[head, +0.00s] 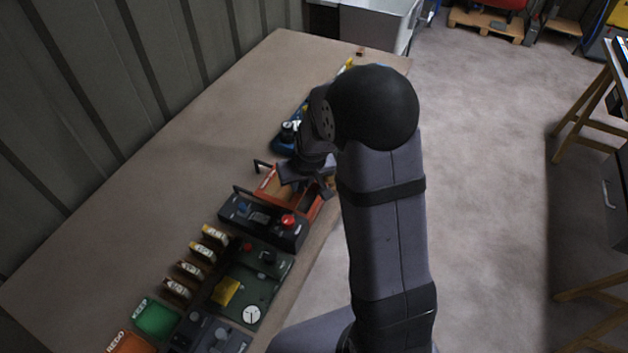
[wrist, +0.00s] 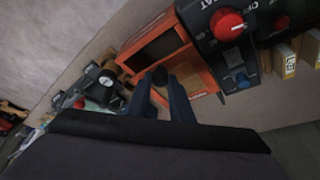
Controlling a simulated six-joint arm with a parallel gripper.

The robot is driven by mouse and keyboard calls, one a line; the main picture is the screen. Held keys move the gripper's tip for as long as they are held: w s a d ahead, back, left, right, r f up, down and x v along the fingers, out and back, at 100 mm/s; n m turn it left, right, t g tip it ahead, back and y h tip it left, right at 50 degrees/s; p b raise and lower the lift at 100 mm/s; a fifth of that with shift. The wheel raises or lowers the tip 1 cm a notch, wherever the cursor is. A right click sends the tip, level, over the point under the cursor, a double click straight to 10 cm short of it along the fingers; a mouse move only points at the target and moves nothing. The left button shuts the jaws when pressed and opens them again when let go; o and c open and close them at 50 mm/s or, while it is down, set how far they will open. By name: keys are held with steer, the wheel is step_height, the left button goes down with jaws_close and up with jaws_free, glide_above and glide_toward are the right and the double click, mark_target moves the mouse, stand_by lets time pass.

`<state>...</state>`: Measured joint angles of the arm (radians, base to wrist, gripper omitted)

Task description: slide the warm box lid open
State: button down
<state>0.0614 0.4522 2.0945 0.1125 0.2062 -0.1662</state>
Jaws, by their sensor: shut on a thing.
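The warm box (head: 274,194) is an orange-red box on the bench. In the wrist view its orange frame (wrist: 197,58) surrounds a dark open recess, so part of its top is uncovered. My gripper (wrist: 160,88) is at the box, its two dark fingers shut on the black lid knob (wrist: 160,75) beside the recess. The fingers hide most of the lid, and I cannot tell its full extent. In the head view my wrist and arm cover part of the box.
A dark control box with a red knob (wrist: 228,24) stands close beside the warm box. Blue and black equipment (head: 284,139) lies beyond it. A green board (head: 270,284) and several small labelled boxes are nearer. The left bench area (head: 130,200) is clear.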

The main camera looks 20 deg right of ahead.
glide_above(277, 180)
steer(key=s, duration=0.2)
steer(key=shift+p, duration=0.4)
steer(key=c, duration=1.6)
jaws_free()
steer(key=shift+s+d, duration=0.1)
steer(key=shift+r, duration=0.1)
steer(key=shift+b+v, duration=1.15)
steer(key=shift+v, duration=2.5)
steer(key=shift+s, duration=0.1)
steer(key=s+d+g, duration=0.1)
steer(key=s, duration=0.7)
steer(key=s+f+g, duration=0.1)
steer(key=s+g, duration=0.1)
steer(key=s, duration=0.7)
steer(key=s+d+f+g, duration=0.1)
steer(key=s, duration=0.7)
steer(key=shift+s+d, duration=0.25)
steer(key=shift+d, duration=0.05)
